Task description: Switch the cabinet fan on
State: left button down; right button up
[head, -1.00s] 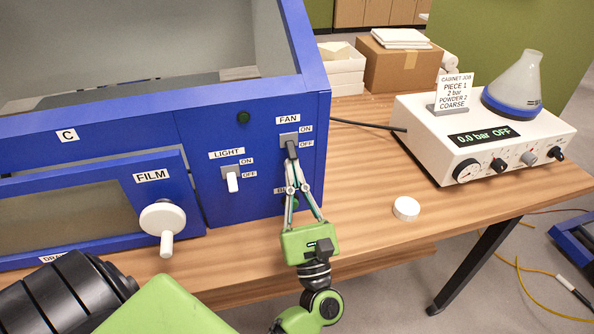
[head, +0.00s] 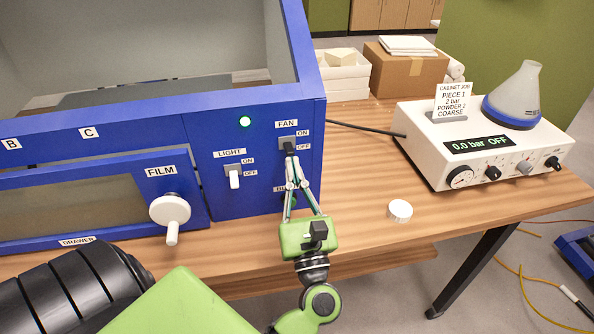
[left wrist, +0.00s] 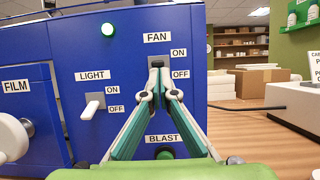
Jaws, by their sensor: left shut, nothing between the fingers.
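The blue cabinet (head: 255,120) carries a FAN switch (head: 296,139) with ON marked above OFF. The switch's grey plate shows in the left wrist view (left wrist: 165,60). My left gripper (head: 290,152) is shut and empty. Its fingertips (left wrist: 157,70) are at the fan switch and cover most of the lever, so I cannot tell the lever's position or whether they touch it. My right gripper is not in view.
A white LIGHT switch (head: 234,177) sits left of the fan switch with its lever down toward OFF. A BLAST button (left wrist: 165,153) is below, partly behind my fingers. A white film knob (head: 170,211) projects at left. A white round cap (head: 400,210) lies on the table.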

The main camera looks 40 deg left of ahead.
pick_arm(q)
jog(key=v, duration=1.1)
jog(key=shift+s+d, duration=0.3)
jog(key=shift+s, duration=0.05)
jog(key=shift+r, duration=0.15)
